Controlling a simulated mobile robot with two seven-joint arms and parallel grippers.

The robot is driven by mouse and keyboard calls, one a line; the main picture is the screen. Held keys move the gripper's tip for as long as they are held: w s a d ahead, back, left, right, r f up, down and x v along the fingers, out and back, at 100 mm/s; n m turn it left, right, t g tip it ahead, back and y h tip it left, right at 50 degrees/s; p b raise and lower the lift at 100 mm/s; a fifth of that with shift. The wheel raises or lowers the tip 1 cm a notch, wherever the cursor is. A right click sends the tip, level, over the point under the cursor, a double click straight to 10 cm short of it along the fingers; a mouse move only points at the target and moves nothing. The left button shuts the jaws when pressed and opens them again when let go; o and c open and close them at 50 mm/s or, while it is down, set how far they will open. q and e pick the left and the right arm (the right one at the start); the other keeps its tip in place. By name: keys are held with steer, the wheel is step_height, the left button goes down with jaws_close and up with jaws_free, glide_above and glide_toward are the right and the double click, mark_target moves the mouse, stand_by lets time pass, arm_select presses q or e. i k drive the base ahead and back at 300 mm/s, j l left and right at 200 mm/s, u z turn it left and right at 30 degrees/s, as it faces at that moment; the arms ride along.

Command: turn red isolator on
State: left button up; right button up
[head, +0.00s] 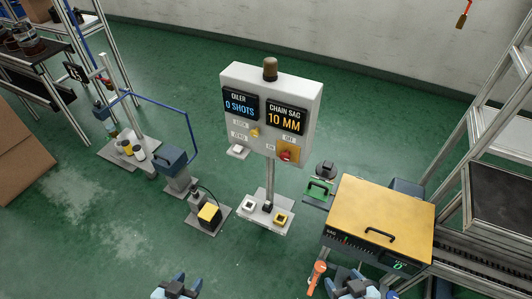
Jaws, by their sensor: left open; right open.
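The red isolator (286,156) is a small red knob on a yellow plate, low on the right of the white control panel (315,97). My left gripper (176,284) is open at the bottom edge, well below the panel. My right gripper (351,282) is open at the bottom edge, right of centre, beside an orange-handled tool. Both are apart from the isolator, and no object shows between their fingers.
The panel stands on a post with a base plate (248,229). A yellow-topped box (385,212) with a black handle is at right. A yellow-topped block (209,213) and a blue-framed stand (176,178) are at left. Green floor (100,255) is open at lower left.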

mark_target(285, 157)
steer(key=i+j, duration=0.2)
steer(key=j, duration=0.15)
steer(key=i+j+z, duration=0.15)
steer(key=i+j, duration=0.25)
steer(key=j, duration=0.3)
steer(key=i+j+z, duration=0.15)
steer(key=j, duration=0.2)
steer(key=i+j, duration=0.25)
steer(key=j, duration=0.15)
steer(key=i+j+z, duration=0.1)
steer(key=j, duration=0.3)
steer(key=i, duration=0.05)
